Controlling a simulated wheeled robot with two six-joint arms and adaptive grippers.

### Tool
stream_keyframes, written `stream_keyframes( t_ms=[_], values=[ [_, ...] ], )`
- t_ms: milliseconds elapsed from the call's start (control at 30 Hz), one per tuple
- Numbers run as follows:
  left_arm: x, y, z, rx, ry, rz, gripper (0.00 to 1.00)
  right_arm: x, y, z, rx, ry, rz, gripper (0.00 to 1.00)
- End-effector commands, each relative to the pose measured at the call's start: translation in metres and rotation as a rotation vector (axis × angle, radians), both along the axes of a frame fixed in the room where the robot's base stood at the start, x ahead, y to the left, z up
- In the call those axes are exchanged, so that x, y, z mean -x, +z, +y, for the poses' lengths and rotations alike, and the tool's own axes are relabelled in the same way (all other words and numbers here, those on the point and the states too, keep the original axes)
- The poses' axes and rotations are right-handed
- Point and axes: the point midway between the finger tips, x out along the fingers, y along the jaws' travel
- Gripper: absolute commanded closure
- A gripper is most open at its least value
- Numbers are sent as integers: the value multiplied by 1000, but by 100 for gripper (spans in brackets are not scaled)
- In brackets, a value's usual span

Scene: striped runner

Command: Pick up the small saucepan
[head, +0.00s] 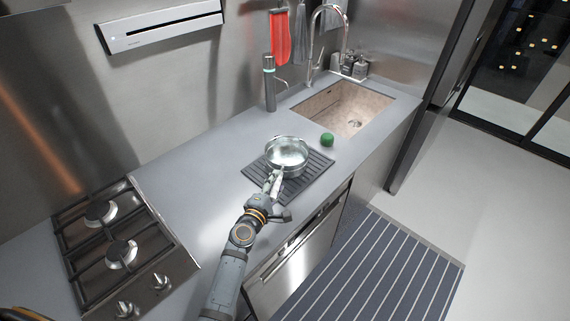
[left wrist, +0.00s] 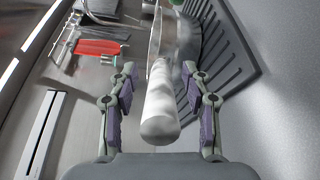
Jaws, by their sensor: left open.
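The small saucepan (head: 287,152) is shiny metal and stands on a dark ribbed drying mat (head: 310,178) on the counter. Its handle points toward my left arm. My left gripper (head: 272,190) is at the handle in the head view. In the left wrist view, the pale handle (left wrist: 160,115) lies between the two open fingers of my left gripper (left wrist: 160,110), with a gap on each side. The pan's body shows only partly beyond the handle there. My right gripper is not seen.
A green round object (head: 327,139) sits beside the mat, near the sink (head: 345,108). A dark bottle (head: 269,83) stands behind, by the wall. A gas hob (head: 118,245) is at the left. The counter between hob and mat is clear.

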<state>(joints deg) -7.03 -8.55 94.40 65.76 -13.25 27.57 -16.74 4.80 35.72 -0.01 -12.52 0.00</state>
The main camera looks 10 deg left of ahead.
Motion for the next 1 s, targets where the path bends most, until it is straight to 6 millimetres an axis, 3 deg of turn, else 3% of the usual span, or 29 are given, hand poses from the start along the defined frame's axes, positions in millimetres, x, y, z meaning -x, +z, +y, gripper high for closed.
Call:
stream_keyframes(
  t_ms=[100,233,600,1000],
  values=[
    [-4,-1,-1,0,0,1,51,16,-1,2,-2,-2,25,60],
    [-4,-1,-1,0,0,1,51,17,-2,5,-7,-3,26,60],
    [-4,-1,-1,0,0,1,100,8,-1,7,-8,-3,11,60],
    [-5,4,0,-1,3,-8,100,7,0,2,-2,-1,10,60]
  ],
)
